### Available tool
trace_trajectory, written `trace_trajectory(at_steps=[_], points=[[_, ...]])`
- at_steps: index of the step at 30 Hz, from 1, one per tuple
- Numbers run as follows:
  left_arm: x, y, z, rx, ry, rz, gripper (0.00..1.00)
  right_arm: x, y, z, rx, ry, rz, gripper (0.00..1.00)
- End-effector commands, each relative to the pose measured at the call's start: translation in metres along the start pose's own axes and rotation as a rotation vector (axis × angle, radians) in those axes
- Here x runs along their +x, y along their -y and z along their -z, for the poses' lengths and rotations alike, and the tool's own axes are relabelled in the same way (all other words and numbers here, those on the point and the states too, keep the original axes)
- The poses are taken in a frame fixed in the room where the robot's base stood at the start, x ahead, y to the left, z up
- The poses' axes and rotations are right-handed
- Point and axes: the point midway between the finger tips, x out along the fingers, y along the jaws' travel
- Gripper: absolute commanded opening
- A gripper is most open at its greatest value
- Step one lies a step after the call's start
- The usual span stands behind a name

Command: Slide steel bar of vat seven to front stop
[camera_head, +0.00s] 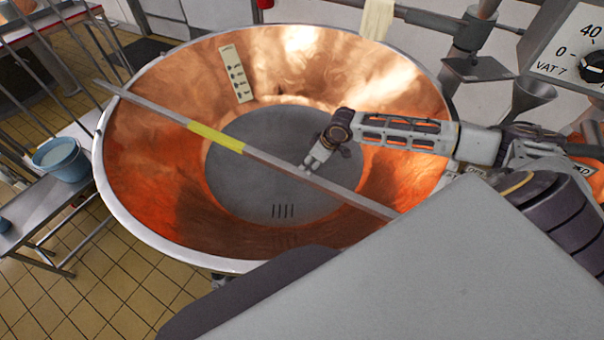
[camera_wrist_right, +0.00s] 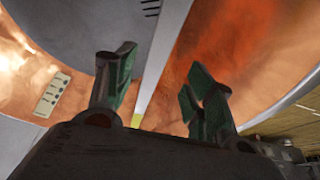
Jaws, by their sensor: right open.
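The copper vat (camera_head: 400,110) has a pale metal rim and a grey round floor. The steel bar (camera_head: 275,163) lies slantwise across the vat, from beyond the rim at the upper left to the lower right side. A yellow band (camera_head: 215,138) marks part of it. My right gripper (camera_head: 315,162) is over the vat, close to the bar right of the band. In the right wrist view, its green-padded fingers (camera_wrist_right: 158,88) are open, and the bar (camera_wrist_right: 163,55) runs through the gap between them. I cannot tell whether they touch it. My left gripper is not in view.
A dial box marked VAT 7 (camera_head: 568,50) is at the upper right, near a metal funnel (camera_head: 530,92). A blue bucket (camera_head: 60,158) stands on a bench (camera_head: 35,215) at the left. A pale strip with dark marks (camera_head: 236,75) is on the vat's inner wall.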

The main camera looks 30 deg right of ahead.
Motion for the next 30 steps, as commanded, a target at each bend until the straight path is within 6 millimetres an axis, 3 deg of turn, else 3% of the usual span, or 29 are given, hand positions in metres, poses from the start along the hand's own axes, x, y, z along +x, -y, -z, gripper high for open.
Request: trace_trajectory(at_steps=[30], points=[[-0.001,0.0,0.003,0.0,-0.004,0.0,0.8,0.1,0.0,-0.001,0.0,0.002,-0.001,0.54]])
